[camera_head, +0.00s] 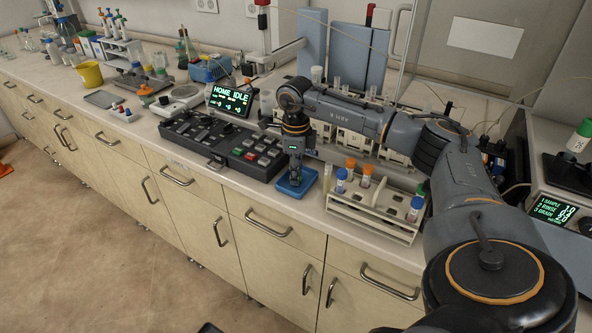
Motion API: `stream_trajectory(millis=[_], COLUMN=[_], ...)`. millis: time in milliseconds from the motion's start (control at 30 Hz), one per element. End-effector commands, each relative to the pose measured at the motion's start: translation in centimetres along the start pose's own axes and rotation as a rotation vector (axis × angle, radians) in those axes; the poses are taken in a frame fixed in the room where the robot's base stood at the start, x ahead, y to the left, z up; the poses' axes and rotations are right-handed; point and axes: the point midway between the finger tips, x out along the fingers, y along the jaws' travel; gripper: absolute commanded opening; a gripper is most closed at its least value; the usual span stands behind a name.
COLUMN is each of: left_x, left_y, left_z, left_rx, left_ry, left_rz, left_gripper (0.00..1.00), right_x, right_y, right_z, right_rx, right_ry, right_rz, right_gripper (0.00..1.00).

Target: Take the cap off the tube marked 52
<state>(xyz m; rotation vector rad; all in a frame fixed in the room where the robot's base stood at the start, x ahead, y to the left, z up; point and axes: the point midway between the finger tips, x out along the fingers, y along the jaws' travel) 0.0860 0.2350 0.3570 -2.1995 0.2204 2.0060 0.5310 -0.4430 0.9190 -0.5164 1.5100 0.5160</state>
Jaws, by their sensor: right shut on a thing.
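My right gripper (296,172) points straight down over a small blue block (308,184) on the counter's front part. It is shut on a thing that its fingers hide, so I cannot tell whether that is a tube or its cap. A white rack (372,220) stands just right of the block. It holds tubes with orange caps (350,163) (366,168) and blue caps (341,174) (417,202). The number 52 cannot be read on any tube. My left gripper is not in view.
A black control panel (215,140) with buttons lies left of the block. A screen (231,100) reading HOME IDLE stands behind it. A lit display (552,210) is at the right. The counter's front edge runs close to the block.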

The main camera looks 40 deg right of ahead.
Motion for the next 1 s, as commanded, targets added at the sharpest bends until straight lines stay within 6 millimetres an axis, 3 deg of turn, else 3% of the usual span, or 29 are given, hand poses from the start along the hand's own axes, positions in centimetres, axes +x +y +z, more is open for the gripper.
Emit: stream_trajectory(millis=[200, 233, 333, 733, 1000], left_x=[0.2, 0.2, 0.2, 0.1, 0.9], left_y=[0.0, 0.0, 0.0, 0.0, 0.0], left_z=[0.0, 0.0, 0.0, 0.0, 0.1], left_rx=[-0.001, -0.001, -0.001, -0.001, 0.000], left_ry=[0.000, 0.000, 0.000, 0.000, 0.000], left_rz=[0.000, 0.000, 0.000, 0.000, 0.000], left_gripper=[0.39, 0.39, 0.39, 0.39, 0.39], right_x=[0.4, 0.3, 0.2, -0.5, -5.6], right_y=[0.0, 0.0, 0.0, 0.0, 0.0], right_z=[0.0, 0.0, 0.0, 0.1, 0.2], right_rx=[0.000, 0.000, 0.000, 0.001, 0.000], right_ry=[0.000, 0.000, 0.000, -0.003, -0.006], right_rz=[0.000, 0.000, 0.000, -0.001, -0.003], right_gripper=[0.00, 0.23, 0.42, 0.42, 0.42])
